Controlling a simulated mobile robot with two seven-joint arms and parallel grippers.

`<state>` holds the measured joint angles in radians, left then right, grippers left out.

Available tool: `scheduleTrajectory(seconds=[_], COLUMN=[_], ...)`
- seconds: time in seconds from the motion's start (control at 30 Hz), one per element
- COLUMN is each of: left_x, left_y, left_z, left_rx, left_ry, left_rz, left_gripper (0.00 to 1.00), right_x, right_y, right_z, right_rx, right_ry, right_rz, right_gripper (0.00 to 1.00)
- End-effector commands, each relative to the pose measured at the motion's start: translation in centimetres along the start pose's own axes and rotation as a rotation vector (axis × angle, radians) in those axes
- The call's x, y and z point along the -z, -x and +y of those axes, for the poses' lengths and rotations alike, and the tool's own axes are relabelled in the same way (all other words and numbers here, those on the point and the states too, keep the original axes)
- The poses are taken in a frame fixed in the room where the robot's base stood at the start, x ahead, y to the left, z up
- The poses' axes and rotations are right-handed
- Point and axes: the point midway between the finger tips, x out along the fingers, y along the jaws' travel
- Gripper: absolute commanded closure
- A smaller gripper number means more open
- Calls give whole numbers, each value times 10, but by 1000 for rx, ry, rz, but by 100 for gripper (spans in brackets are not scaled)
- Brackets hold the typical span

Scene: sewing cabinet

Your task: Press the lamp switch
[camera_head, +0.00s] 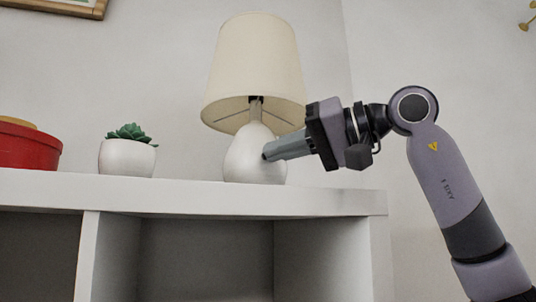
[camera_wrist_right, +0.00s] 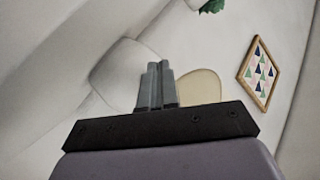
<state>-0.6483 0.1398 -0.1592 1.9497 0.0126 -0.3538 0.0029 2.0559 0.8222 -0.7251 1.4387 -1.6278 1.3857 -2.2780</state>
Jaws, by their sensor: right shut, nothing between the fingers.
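The lamp (camera_head: 254,75) stands upright on the cabinet top, with a cream shade and a white rounded base (camera_head: 246,157). I cannot make out a separate switch on it. My right gripper (camera_head: 266,155) is shut and empty. Its tip is at the right side of the lamp base in the head view; I cannot tell whether it touches. The right wrist view shows the shut fingers (camera_wrist_right: 157,86) in front of the white lamp base (camera_wrist_right: 121,72), with the cream shade (camera_wrist_right: 200,86) partly hidden behind the gripper. My left gripper is not in view.
The white cabinet (camera_head: 180,195) has open compartments below its top. A white pot (camera_head: 127,159) with a green succulent (camera_head: 129,133) stands left of the lamp. A red round box (camera_head: 28,147) is at the far left. The cabinet top right of the lamp is clear.

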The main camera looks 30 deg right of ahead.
Motion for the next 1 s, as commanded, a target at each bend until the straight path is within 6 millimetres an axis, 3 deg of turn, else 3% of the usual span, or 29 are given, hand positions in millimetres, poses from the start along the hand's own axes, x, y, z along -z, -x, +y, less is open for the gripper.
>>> scheduleTrajectory(seconds=[1.0], left_x=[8], left_y=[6], left_z=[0], left_rx=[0], left_ry=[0], left_rz=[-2], left_gripper=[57], right_x=[5], right_y=[-6], right_z=[5], right_rx=[0], right_ry=[0], right_rz=[0], right_gripper=[100])
